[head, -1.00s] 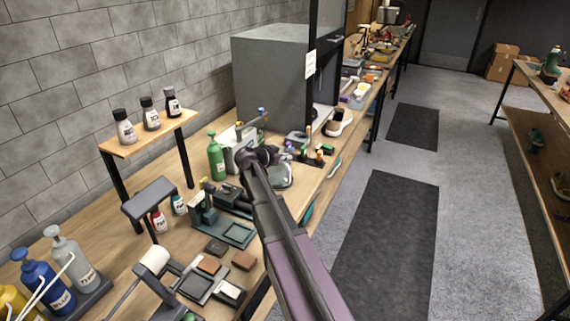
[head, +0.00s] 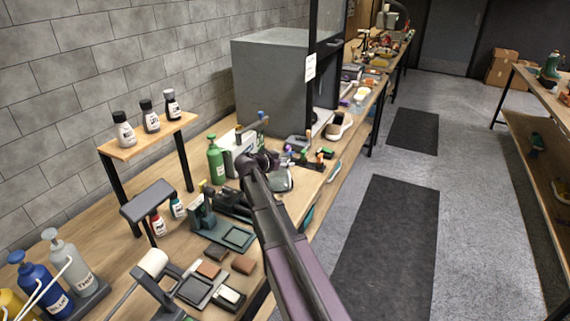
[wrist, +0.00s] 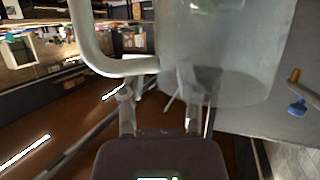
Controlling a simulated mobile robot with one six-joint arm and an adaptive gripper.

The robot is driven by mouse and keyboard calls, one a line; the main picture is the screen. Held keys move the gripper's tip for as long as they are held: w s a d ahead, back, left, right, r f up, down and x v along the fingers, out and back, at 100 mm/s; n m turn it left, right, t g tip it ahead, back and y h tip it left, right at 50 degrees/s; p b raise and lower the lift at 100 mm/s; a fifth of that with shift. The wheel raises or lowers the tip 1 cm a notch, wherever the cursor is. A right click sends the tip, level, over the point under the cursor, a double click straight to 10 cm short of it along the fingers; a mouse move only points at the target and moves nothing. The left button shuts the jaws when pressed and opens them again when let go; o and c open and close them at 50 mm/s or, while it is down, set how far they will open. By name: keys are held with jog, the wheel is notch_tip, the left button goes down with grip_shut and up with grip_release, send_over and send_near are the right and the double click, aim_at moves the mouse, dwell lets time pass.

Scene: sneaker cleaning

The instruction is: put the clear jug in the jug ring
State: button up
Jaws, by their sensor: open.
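The clear jug (wrist: 225,50) is large and close in the wrist view, with its pale curved handle (wrist: 95,62) to the left of its body. In the head view the jug (head: 281,179) is a small greyish shape on the bench, partly behind the end of my arm. My gripper (wrist: 165,88) is open, its fingers spread near the handle's lower end and the jug wall. One finger shows through or against the jug; contact is unclear. In the head view my gripper (head: 258,161) is dark and its fingertips are hidden. I cannot make out the jug ring with certainty.
A green bottle (head: 216,160) stands left of my gripper. A grey cabinet (head: 268,82) stands behind, with a sneaker (head: 338,125) to its right. Small racks and a dark green stand (head: 228,238) crowd the bench nearer me. The floor mat (head: 385,255) is clear.

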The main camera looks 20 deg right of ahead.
jog(key=shift+r, duration=0.15)
jog(key=shift+a+r, duration=0.1)
jog(key=p+v, duration=0.5)
jog(key=v, duration=0.6)
jog(key=shift+a, duration=0.35)
jog(key=shift+s, duration=0.25)
